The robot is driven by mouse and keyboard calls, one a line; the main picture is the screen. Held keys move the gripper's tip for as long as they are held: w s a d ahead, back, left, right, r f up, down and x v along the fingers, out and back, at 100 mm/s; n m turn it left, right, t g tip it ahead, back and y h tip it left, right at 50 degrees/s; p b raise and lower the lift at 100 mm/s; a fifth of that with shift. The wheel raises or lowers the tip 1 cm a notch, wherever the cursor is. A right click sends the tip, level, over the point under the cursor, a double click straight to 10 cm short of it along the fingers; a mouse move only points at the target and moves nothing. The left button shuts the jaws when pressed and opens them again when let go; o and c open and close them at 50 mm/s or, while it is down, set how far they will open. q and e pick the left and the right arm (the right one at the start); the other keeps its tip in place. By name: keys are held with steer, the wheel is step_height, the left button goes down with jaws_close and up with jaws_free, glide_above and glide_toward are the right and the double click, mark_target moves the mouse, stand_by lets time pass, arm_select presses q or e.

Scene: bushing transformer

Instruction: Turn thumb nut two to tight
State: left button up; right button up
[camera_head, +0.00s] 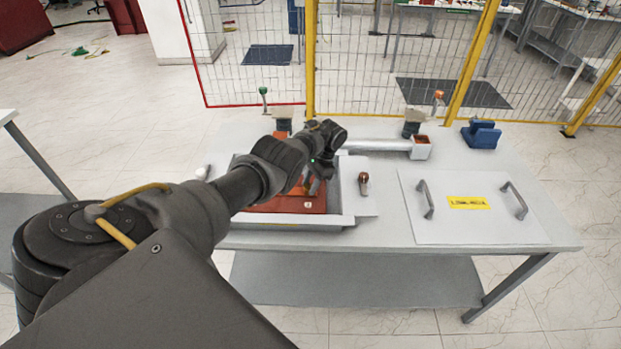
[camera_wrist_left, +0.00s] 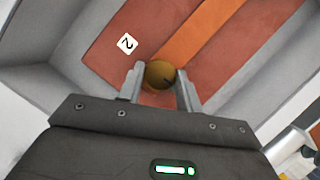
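Thumb nut two (camera_wrist_left: 160,74) is a round brass-coloured knob on a red-brown block, seen in the left wrist view. My left gripper (camera_wrist_left: 161,82) has one finger on each side of the nut, and the nut fills the gap between the fingertips. In the head view my left gripper (camera_head: 317,182) reaches down over the red-brown block (camera_head: 290,204), and my arm hides much of the block and the nut. My right gripper is not in view.
The block sits in a grey walled tray (camera_head: 347,190) on a light table. A small brown-topped part (camera_head: 363,181) stands just right of the tray. A panel with two handles (camera_head: 470,205) and a blue block (camera_head: 481,134) are farther right. A mesh fence stands behind.

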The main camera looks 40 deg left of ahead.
arm_select(q)
steer(key=o, duration=0.5)
steer(key=shift+c, duration=0.2)
steer(key=p+v, duration=0.1)
steer(key=v, duration=1)
steer(key=shift+a, duration=0.1)
